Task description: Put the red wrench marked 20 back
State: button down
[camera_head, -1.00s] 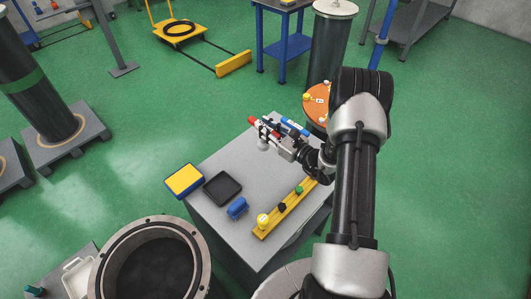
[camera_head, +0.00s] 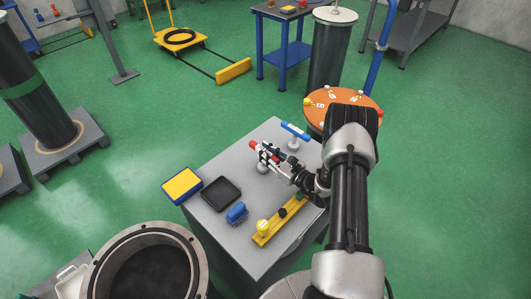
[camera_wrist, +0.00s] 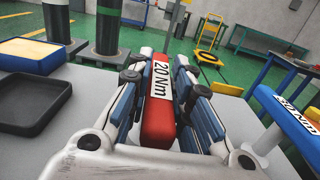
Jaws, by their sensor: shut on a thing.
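The red wrench shows in the wrist view (camera_wrist: 159,115) with a white label reading 20 Nm, held lengthwise between the fingers. My gripper (camera_wrist: 160,90) is shut on it. In the head view, my gripper (camera_head: 268,156) is over the grey table top (camera_head: 225,240), with the red end of the wrench (camera_head: 254,145) pointing up-left. A pale round piece (camera_head: 262,168) shows just below; I cannot tell whether it is a stand or part of the wrench. The arm hides part of the table.
A blue wrench (camera_head: 295,130) rests on a pale round stand (camera_head: 293,145) behind my gripper. A black tray (camera_head: 221,193), yellow-topped box (camera_head: 182,185), blue object (camera_head: 237,213) and yellow bar with knobs (camera_head: 268,232) are nearer. An orange disc (camera_head: 318,103) stands beyond the table.

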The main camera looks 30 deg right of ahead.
jog(key=shift+f, duration=0.2)
jog(key=c, duration=1.5)
grip_release()
jog(key=shift+o, duration=0.2)
